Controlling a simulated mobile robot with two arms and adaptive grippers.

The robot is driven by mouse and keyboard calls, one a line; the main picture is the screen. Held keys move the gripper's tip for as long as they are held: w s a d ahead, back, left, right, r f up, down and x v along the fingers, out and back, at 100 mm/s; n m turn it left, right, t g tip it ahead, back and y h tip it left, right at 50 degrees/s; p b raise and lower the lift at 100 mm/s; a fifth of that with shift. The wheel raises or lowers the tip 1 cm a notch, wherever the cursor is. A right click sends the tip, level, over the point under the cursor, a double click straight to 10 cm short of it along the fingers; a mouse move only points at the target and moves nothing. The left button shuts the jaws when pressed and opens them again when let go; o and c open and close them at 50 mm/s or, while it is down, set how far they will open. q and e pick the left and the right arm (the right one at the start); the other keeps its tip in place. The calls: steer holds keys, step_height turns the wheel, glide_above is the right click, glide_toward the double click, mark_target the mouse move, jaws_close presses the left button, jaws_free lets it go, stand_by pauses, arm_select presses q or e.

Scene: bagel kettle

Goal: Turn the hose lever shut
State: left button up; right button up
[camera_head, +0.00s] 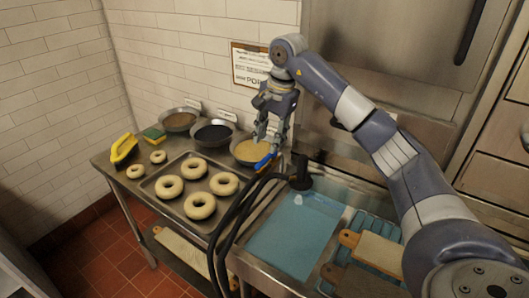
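The hose lever (264,161) is a small blue handle beside the bowl of yellowish grains, near the black hoses (240,210) at the sink's left edge. My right gripper (269,140) points down just above the lever, with its fingers apart and nothing seen between them. I cannot tell whether a fingertip touches the lever. The valve under the lever is too small to make out. My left gripper is out of view.
A tray (168,207) of several bagels fills the counter's left part, with bowls behind it. The water-filled sink (295,235) lies right of the hoses, by a black upright fitting (301,172). Wooden boards (372,247) lie further right.

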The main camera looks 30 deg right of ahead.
mark_target(264, 159)
steer(key=f, duration=0.2)
steer(key=w+f, duration=0.1)
steer(key=f, duration=0.1)
steer(key=f+p, duration=0.1)
steer(key=f, duration=0.1)
steer(key=shift+w+f, duration=0.25)
steer(key=shift+w, duration=0.15)
steer(key=shift+a+f, duration=0.15)
steer(key=shift+f, duration=0.3)
steer(key=shift+f, duration=0.1)
jaws_close()
